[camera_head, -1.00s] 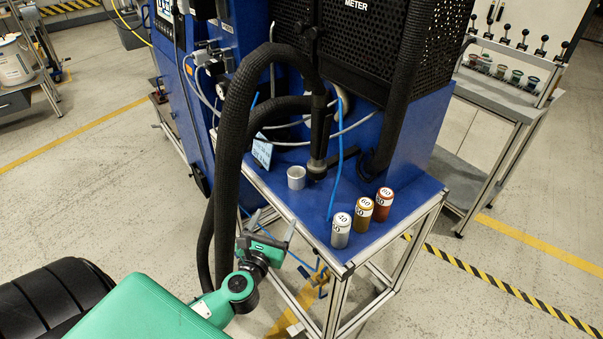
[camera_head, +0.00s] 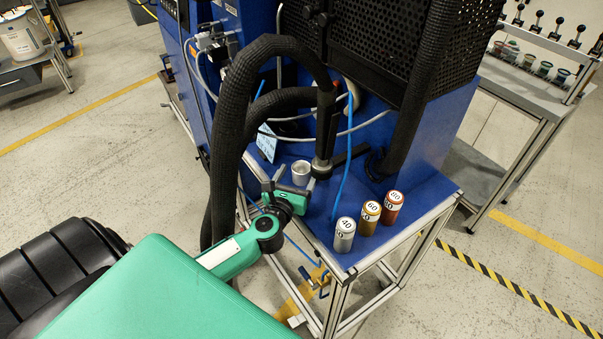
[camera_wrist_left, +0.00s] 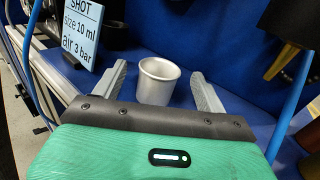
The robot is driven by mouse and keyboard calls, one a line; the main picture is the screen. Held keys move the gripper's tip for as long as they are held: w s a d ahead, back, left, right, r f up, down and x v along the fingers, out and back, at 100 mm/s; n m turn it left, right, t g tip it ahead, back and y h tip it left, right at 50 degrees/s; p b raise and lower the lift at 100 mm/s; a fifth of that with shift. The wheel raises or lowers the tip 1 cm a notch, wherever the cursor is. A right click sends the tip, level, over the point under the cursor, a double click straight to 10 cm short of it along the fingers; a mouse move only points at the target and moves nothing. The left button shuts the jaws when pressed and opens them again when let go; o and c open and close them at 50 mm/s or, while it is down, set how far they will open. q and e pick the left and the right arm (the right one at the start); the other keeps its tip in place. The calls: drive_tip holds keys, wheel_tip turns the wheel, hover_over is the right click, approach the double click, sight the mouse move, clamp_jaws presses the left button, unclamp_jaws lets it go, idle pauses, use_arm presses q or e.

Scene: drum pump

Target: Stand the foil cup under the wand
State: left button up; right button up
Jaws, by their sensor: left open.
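The foil cup (camera_head: 301,171) is a small silver cup standing upright on the blue table (camera_head: 427,190). It is left of the dark wand (camera_head: 323,136), whose lower end points down at the table. My left gripper (camera_head: 296,179) is open at the near side of the cup. In the left wrist view, the cup (camera_wrist_left: 158,82) appears between the two grey fingers of the gripper (camera_wrist_left: 159,70), with a gap on each side. The gripper hides the cup's lower part in the head view. My right gripper is not in view.
Three numbered cans, silver (camera_head: 344,235), gold (camera_head: 368,218) and red (camera_head: 391,207), stand at the table's front right. A card (camera_wrist_left: 82,32) reading shot size 10 ml, air 3 bar stands left of the cup. A thick black hose (camera_head: 228,135) and blue tube (camera_head: 344,165) hang nearby.

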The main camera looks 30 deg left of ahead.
sight(304, 162)
use_arm(q)
drive_tip(key=shift+x, duration=2.8)
drive_tip(key=c, duration=1.1)
drive_tip(key=shift+c, duration=0.2)
